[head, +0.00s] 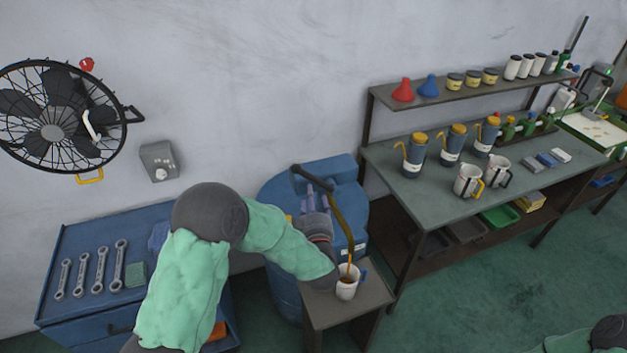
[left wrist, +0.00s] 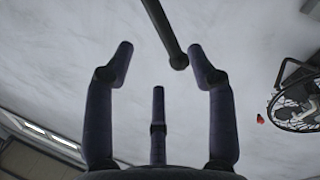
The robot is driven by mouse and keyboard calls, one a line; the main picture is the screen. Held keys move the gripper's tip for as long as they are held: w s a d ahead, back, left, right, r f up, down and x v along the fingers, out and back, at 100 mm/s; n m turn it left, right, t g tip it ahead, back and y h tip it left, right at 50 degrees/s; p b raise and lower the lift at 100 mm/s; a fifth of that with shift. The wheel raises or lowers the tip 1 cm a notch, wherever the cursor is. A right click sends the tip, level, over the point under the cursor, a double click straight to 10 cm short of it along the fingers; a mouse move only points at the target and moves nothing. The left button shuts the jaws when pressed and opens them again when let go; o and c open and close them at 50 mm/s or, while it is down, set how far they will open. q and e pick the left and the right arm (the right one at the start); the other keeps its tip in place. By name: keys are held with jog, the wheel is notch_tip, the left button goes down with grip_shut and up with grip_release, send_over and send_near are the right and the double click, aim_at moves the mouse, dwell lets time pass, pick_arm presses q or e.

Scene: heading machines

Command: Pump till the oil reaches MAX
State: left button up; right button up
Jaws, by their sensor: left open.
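A blue oil drum (head: 345,180) stands against the wall. A dark pump handle (head: 308,175) shows above it, and a curved brownish spout (head: 343,225) comes down over a white mug (head: 346,291). The mug stands on a small grey stand (head: 323,313). Orange-brown oil shows at the spout's tip and in the mug; the MAX mark cannot be read. My left gripper (head: 316,190) is open in front of the drum, fingers up, just below the handle. In the left wrist view the handle's dark bar (left wrist: 165,30) ends near the spread fingertips, with nothing clearly gripped.
A blue tool cabinet (head: 70,235) with several wrenches is at left. A workbench (head: 430,188) at right holds blue jugs, two white mugs and small blocks; a shelf (head: 475,95) above carries funnels and jars. A wall fan (head: 50,130) hangs at upper left.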

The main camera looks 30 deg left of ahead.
aim_at(310, 177)
pick_arm(q)
jog(key=p+x, duration=0.1)
jog(key=x, duration=0.9)
jog(key=shift+w+a, duration=0.25)
grip_shut()
